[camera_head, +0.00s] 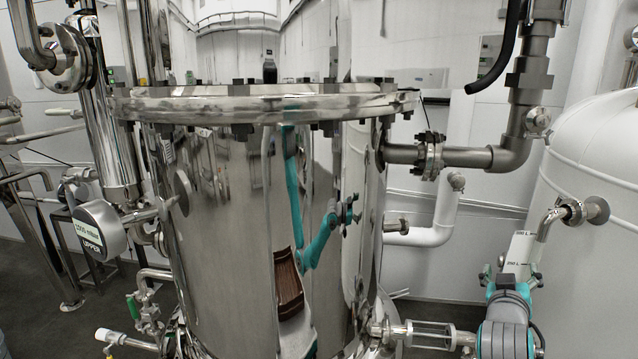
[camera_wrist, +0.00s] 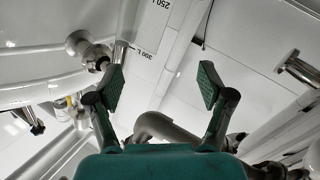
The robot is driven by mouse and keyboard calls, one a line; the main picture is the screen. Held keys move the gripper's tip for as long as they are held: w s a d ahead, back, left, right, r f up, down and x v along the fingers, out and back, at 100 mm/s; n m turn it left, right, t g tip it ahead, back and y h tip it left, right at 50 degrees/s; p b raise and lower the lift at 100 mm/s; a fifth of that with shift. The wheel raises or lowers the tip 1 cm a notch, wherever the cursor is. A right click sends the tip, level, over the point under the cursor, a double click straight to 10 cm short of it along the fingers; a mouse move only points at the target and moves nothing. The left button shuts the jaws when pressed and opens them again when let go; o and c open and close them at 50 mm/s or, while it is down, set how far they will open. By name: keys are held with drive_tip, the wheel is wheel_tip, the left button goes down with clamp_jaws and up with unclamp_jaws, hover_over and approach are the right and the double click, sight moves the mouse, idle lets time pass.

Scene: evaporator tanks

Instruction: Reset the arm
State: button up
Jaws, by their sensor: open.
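My gripper (camera_wrist: 160,90) shows in the wrist view with its two fingers spread wide apart and nothing between the green pads. In the head view my gripper (camera_head: 511,274) is at the lower right, above my grey and teal wrist. It is in front of the white tank, near a level scale. The arm's lower links are cut off by the bottom edge of the head view.
A polished steel tank (camera_head: 225,230) with a bolted flange (camera_head: 270,103) fills the middle. A round gauge (camera_head: 100,228) is at left. A white tank (camera_head: 595,180) and a steel pipe (camera_head: 480,157) are at right. The level scale (camera_wrist: 150,25) shows in the wrist view.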

drive_tip(key=s+a+f+n+t+y, duration=0.15)
drive_tip(key=s+a+f+y, duration=0.25)
drive_tip(key=s+a+f, duration=0.65)
drive_tip(key=s+a+f+n+y, duration=0.25)
drive_tip(key=s+a+f, duration=0.45)
drive_tip(key=s+f, duration=0.6)
drive_tip(key=s+a+y, duration=0.2)
drive_tip(key=s+a, duration=0.2)
drive_tip(key=s, duration=1)
drive_tip(key=s+a+y, duration=0.2)
drive_tip(key=s+a, duration=0.1)
drive_tip(key=s, duration=1)
drive_tip(key=shift+s+a+r+m+g, duration=0.15)
drive_tip(key=shift+s+a+m+g, duration=0.2)
drive_tip(key=shift+m+g, duration=0.1)
